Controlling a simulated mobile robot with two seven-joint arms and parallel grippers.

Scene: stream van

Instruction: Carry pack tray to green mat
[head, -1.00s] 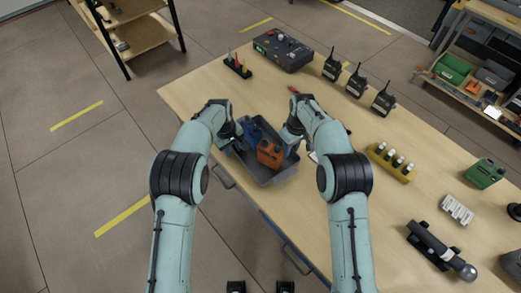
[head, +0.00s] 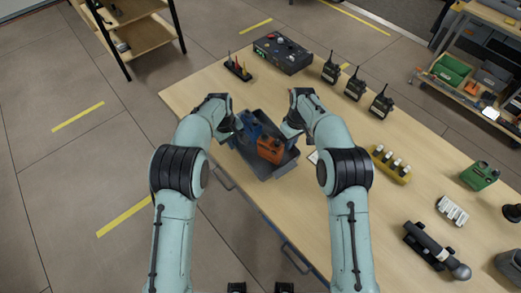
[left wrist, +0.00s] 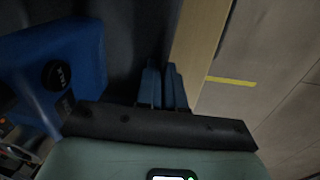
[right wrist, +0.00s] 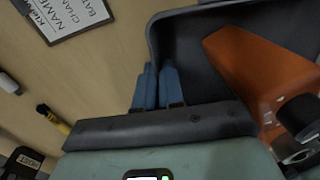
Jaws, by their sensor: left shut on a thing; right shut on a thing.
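The pack tray (head: 282,168) is a dark grey open tray at the near edge of the wooden table. Whether the tray is clear of the table is hard to tell. I see no green mat.
Several radios (head: 355,84), a control box (head: 283,53) and a tool rack (head: 238,68) stand at the back. A clipboard (right wrist: 68,14) lies beside the tray.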

